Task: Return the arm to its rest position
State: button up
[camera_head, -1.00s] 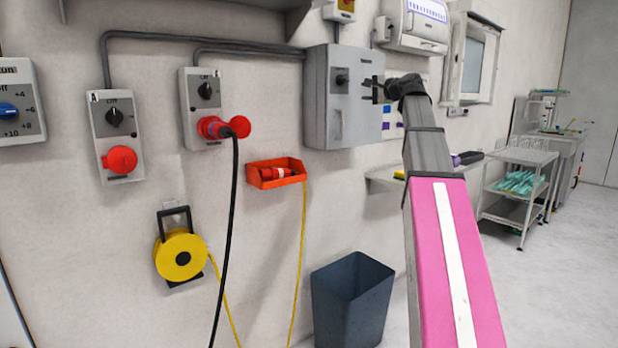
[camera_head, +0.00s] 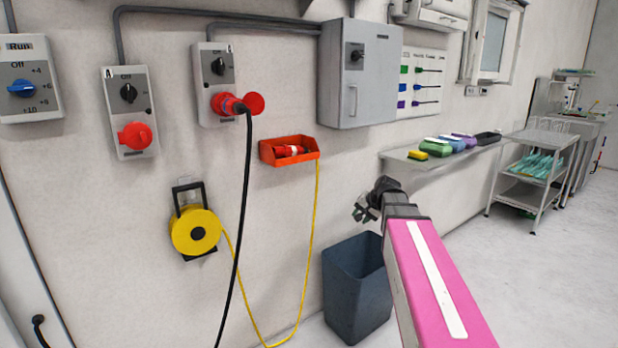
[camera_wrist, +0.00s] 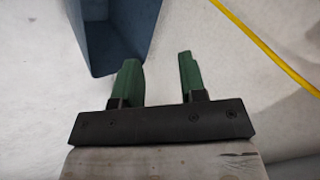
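My gripper (camera_head: 366,207) is at the end of my pink and grey arm, low in front of the wall and above the dark blue-grey bin (camera_head: 357,285) in the head view. In the wrist view my gripper (camera_wrist: 158,80) shows two green fingers standing apart with nothing between them. The bin (camera_wrist: 110,40) is close to the left finger in that view, at the upper left. I cannot tell the exact gap between them.
A yellow cable (camera_head: 309,250) runs down the wall from an orange holder (camera_head: 290,162). A shelf (camera_head: 440,160) with coloured items is behind my arm at right. A grey cabinet (camera_head: 360,95) is above. A wire cart (camera_head: 530,185) stands at right; floor between is clear.

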jog(key=s+f+n+g+h, duration=0.4)
jog(key=s+f+n+g, duration=0.1)
jog(key=s+f, duration=1.5)
notch_tip(320, 180, down, 2)
jog(key=shift+s+f+g, duration=0.2)
jog(key=shift+s+g, duration=0.1)
jog(key=shift+s, duration=0.05)
jog(key=shift+a, duration=0.1)
jog(key=shift+c, duration=0.3)
